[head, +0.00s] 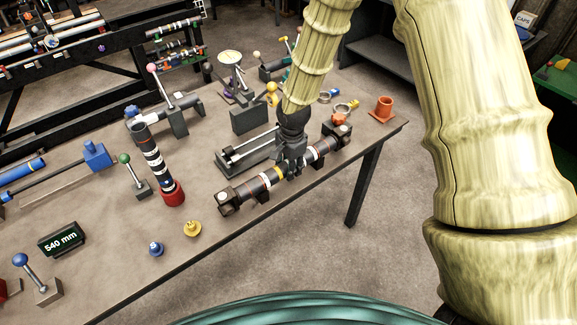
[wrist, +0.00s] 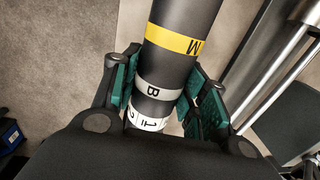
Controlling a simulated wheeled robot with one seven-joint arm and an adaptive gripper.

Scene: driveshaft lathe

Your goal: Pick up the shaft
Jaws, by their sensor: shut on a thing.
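The shaft (head: 263,181) is a dark grey tube with coloured bands and dark block-like ends. It lies along the right front part of the table in the head view. My gripper (head: 291,165) comes down over its middle and is shut on it. In the wrist view the shaft (wrist: 185,45) runs between the green finger pads, with a yellow band marked M, a grey band marked B and a white numbered band. My gripper (wrist: 165,95) has a pad on each side of it. I cannot tell whether the shaft is clear of its supports.
A grey fixture with bright rods (head: 245,150) stands just behind the shaft. A second banded tube (head: 153,160) stands tilted in a red cup to the left. A yellow knob (head: 192,229) and a blue knob (head: 156,248) lie in front. An orange cup (head: 383,108) stands near the right edge.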

